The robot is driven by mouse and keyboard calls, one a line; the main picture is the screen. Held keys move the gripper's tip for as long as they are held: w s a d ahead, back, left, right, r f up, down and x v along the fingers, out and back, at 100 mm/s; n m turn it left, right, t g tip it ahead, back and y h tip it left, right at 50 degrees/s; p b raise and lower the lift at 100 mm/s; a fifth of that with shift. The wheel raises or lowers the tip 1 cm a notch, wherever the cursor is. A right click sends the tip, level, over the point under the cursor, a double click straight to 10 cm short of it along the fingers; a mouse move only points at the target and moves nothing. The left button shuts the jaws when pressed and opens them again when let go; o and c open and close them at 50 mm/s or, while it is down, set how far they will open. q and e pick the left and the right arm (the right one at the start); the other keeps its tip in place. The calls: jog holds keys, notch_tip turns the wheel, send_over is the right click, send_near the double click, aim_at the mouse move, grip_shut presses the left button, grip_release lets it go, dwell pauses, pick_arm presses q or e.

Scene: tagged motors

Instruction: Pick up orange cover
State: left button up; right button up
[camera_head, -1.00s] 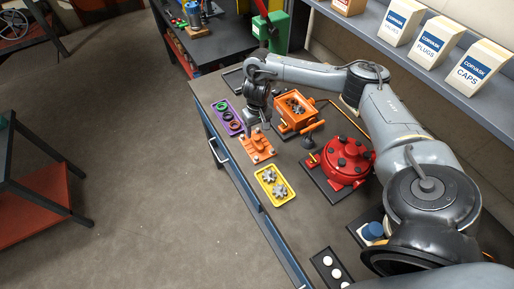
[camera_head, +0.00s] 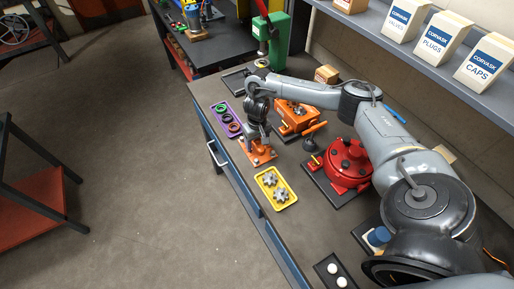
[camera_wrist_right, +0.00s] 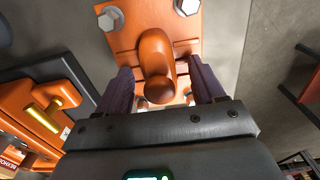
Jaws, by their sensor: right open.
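The orange cover (camera_head: 262,154) is a flat plate with bolts and a raised knob, lying on the workbench between the purple tray and the yellow tray. My right gripper (camera_head: 258,138) is right above it and hides part of it. In the right wrist view the cover (camera_wrist_right: 205,30) fills the top middle, with silver bolts at its corners. Its rounded knob (camera_wrist_right: 156,65) stands between the two dark fingers of my open gripper (camera_wrist_right: 162,85). I cannot tell whether the fingers touch it. My left gripper is not in view.
An orange motor housing (camera_head: 297,121) stands just right of the cover, a red motor (camera_head: 347,165) further right. The purple tray (camera_head: 217,106) with rings and yellow tray (camera_head: 265,181) with gears flank the cover. The bench's front edge (camera_head: 232,185) is close.

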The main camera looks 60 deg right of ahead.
grip_shut()
jog(key=shift+r, duration=0.25)
dwell(0.5)
